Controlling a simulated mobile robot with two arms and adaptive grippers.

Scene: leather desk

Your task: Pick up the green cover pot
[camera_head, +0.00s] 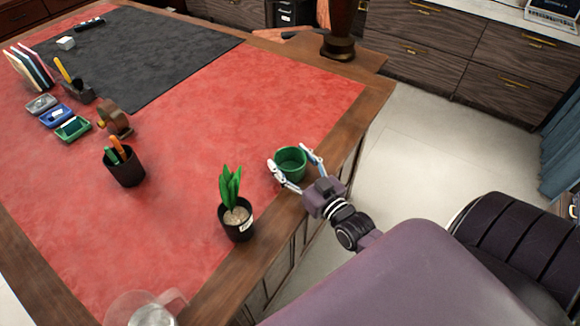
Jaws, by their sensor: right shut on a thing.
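The green cover pot (291,162) is a round, open-topped green pot near the right edge of the desk. My right gripper (294,166) reaches in from the right with one finger on each side of the pot. It is shut on the pot. I cannot tell whether the pot's base touches the desk or is slightly above it. The pot looks upright and empty. My left gripper is not in view.
A black-potted plant (238,218) stands left of the pot near the desk edge. A black pen cup (124,167) and small trays (72,128) are farther left. A clear glass vessel (146,308) is at the bottom. The red leather (215,125) beyond the pot is clear.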

